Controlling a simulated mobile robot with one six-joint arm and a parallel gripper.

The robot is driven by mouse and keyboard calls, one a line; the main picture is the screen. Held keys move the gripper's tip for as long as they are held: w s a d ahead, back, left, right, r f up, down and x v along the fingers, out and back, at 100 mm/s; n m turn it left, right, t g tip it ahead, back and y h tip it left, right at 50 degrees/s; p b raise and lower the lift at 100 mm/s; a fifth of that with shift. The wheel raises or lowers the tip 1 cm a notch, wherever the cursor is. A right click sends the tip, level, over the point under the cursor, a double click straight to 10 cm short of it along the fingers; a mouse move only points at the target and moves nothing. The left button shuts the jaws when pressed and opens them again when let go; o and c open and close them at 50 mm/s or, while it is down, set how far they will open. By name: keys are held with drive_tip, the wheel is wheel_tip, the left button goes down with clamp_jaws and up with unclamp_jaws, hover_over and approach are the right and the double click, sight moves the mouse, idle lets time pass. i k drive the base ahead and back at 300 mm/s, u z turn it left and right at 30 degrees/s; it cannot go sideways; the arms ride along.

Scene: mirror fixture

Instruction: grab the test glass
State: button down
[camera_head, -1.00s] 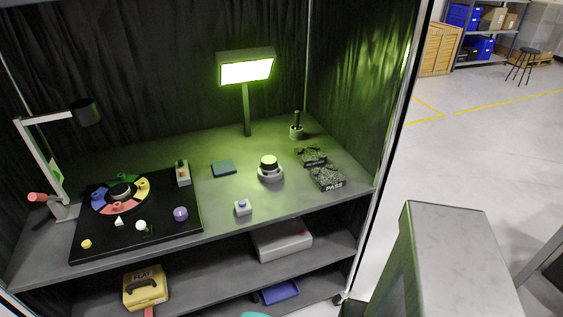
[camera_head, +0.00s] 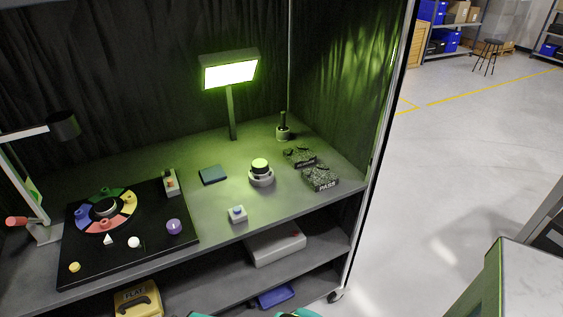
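I cannot tell for sure which thing is the test glass. A round piece with a pale, glowing top and a dark band (camera_head: 260,166) sits on a light round base on the bench, right of centre. A dark upright knob-handled piece (camera_head: 283,128) stands in a small round holder behind it to the right. A yellow case marked FLAT (camera_head: 137,300) is on the lower shelf at left, cut by the bottom edge. My gripper is not in view; only teal pieces show at the bottom edge, and I cannot tell what they are.
A lit green lamp (camera_head: 230,75) stands at the back. A black board (camera_head: 80,262) with a coloured ring and small pieces fills the left, under a desk lamp (camera_head: 62,126). Dark blocks marked PASS (camera_head: 320,178) lie at right. A grey-topped block (camera_head: 525,280) stands right; the floor between is open.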

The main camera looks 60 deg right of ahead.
sight(259, 165)
drive_tip(key=u, duration=1)
drive_tip(key=k, duration=0.1)
drive_tip(key=z, duration=2.2)
drive_tip(key=k, duration=0.9)
drive_tip(key=u, duration=0.15)
drive_tip(key=i, duration=0.6)
